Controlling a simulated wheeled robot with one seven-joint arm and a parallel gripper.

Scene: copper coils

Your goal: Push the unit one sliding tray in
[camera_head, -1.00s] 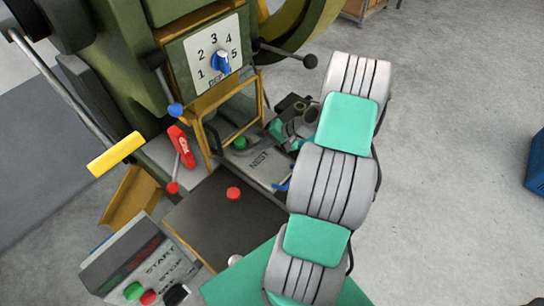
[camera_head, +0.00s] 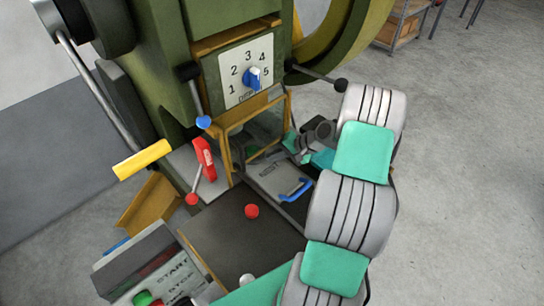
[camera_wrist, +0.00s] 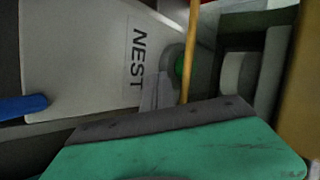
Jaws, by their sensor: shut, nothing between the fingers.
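The sliding tray is a light grey plate marked NEST (camera_head: 270,178) with a blue handle (camera_head: 295,190) at its near right end, below the machine's yellow-framed opening. In the wrist view the tray plate (camera_wrist: 75,60) fills the upper left, and the blue handle (camera_wrist: 22,106) shows at the left edge. My gripper shows in the wrist view (camera_wrist: 157,92) as shut grey fingers over the plate near the NEST label, with nothing held. I cannot tell whether they touch the plate. In the head view my arm partly hides the area right of the tray.
A yellow guard frame (camera_head: 228,143) stands around the opening. A red lever (camera_head: 204,160), a lever with a black knob (camera_head: 340,85) and a START panel (camera_head: 165,277) are close by. A dark plate with a red button (camera_head: 251,211) lies before the tray. Open floor lies right.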

